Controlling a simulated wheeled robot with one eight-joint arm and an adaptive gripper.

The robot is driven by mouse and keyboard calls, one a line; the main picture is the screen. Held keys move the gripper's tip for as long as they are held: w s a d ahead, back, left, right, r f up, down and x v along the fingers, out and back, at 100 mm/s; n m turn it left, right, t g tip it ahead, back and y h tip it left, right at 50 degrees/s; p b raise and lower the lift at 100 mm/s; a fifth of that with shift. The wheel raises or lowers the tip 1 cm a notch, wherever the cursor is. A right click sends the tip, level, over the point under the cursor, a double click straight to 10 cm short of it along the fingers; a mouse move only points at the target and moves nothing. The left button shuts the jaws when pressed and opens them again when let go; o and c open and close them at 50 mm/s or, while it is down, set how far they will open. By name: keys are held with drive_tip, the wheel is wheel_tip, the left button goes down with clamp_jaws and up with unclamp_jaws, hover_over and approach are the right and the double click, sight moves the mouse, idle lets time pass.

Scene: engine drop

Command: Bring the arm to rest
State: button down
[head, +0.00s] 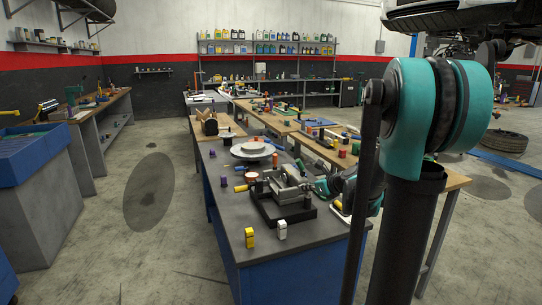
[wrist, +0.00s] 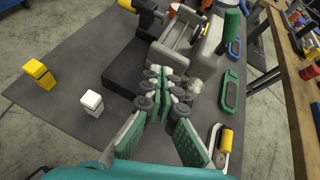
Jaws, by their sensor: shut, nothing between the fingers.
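My gripper (wrist: 163,82) shows in the wrist view with its green-padded fingers brought together, empty. It is above the dark grey workbench top (wrist: 70,125), close to the near side of a black tray (wrist: 128,72) holding a grey metal block (wrist: 185,40). In the wrist view I cannot tell whether the fingertips touch anything below. In the head view my arm reaches down at the right of the bench, and the fingers are hard to make out beside the metal block (head: 290,186). The black tray (head: 270,212) shows there too.
A yellow block (head: 249,238) and a white block (head: 282,230) stand near the bench's front edge. Green and blue holders (wrist: 230,92) and a yellow-handled tool (wrist: 225,140) lie right of the fingers. Grey floor (head: 150,195) left of the bench is open.

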drive_tip(key=s+d+f+n+g+h, duration=0.1)
drive_tip(key=s+f+n+g+h, duration=0.1)
drive_tip(key=s+f+n, duration=0.3)
drive_tip(key=s+d+f+n+g+h, duration=0.1)
drive_tip(key=s+f+n, duration=0.4)
drive_tip(key=s+n, duration=0.8)
drive_tip(key=s+f+n+g+h, duration=0.3)
drive_tip(key=s+f+n, duration=0.2)
drive_tip(key=s+n, duration=0.5)
drive_tip(key=s, duration=0.2)
drive_tip(key=shift+s+d+h, duration=0.35)
drive_tip(key=shift+d+h, duration=0.05)
